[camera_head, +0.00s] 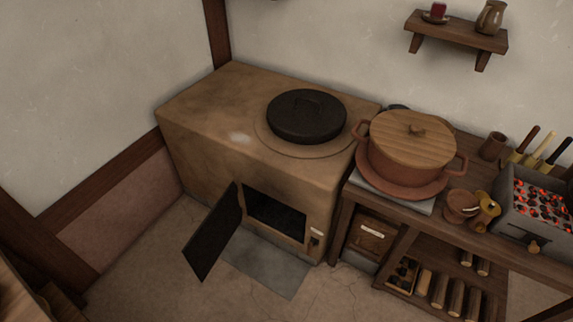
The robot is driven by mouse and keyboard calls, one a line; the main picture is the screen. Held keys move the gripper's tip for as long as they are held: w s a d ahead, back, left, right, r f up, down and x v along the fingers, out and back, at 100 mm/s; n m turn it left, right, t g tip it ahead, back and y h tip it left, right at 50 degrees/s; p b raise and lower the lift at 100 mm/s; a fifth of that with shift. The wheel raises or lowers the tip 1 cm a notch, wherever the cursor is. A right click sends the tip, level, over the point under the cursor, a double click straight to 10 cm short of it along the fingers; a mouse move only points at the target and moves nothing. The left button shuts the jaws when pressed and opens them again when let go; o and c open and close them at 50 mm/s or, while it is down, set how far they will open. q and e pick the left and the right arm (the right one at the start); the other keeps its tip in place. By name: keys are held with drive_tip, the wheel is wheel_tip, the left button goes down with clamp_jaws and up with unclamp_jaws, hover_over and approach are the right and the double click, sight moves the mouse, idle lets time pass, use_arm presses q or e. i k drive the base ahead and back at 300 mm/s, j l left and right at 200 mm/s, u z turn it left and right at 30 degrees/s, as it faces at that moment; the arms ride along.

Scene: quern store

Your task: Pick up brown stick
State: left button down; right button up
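Several brown sticks, cut like short logs, lie on the lower shelf of the wooden table at the right. One brown stick (439,290) lies near the front of that shelf, with another (457,297) beside it. Smaller ones (466,258) lie further back on the shelf. A dark-brown-handled tool (524,143) stands upright near the brazier; I cannot tell which of these is the brown stick of the task. Neither of my grippers is in view.
A clay stove (195,108) has a black lid (306,115) on top and its dark door (214,233) swung open over the floor. A lidded pot (406,170) and a brazier with glowing coals (515,212) stand on the table (448,232). Floor in front is clear.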

sight(536, 129)
drive_tip(key=z, duration=0.3)
drive_tip(key=i+l+z, duration=0.15)
drive_tip(key=z, duration=0.3)
drive_tip(key=i+l+z, duration=0.15)
drive_tip(key=z, duration=0.35)
drive_tip(key=i+l+z, duration=0.1)
drive_tip(key=z, duration=0.35)
drive_tip(key=i+z, duration=0.1)
drive_tip(key=i+l, duration=0.05)
drive_tip(key=i, duration=0.05)
